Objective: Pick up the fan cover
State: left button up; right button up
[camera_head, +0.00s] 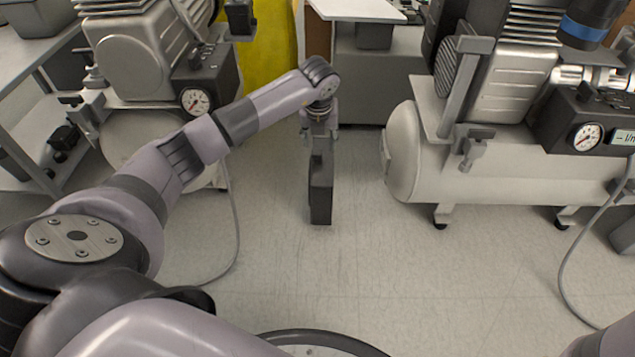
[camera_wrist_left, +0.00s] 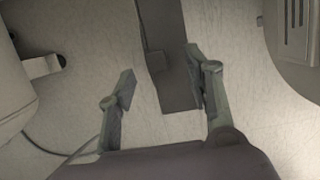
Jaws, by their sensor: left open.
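A dark, narrow upright piece (camera_head: 320,195) is under my left gripper (camera_head: 321,140), in the aisle between the two compressors. It is likely the fan cover seen edge-on, but I cannot tell for sure, nor whether it touches the floor. In the left wrist view it is a long dark grey strip (camera_wrist_left: 178,88) running down from the top edge. There my left gripper (camera_wrist_left: 160,75) is open, with the strip seen between its fingers, closer to the right finger. I cannot tell whether a finger touches it. My right gripper is out of view.
A compressor with a light tank (camera_head: 440,165) stands to the right, with a gauge and hose. Another compressor (camera_head: 135,65) stands at the left, beside a grey shelf (camera_head: 35,85). A grey cabinet (camera_head: 375,75) and a yellow object (camera_head: 268,55) are behind. Pale floor (camera_head: 350,275) is clear in front.

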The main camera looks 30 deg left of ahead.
aim_at(317, 152)
pick_arm(q)
jog(key=shift+s+b+x, duration=0.25)
jog(key=shift+b+x, duration=0.85)
jog(key=shift+s+b+x, duration=0.25)
jog(key=shift+b+x, duration=0.85)
jog(key=shift+w+a+f+b, duration=0.2)
jog(key=shift+f+b, duration=0.25)
jog(key=shift+f, duration=0.2)
jog(key=shift+r, duration=0.1)
jog(key=shift+c, duration=0.2)
grip_shut()
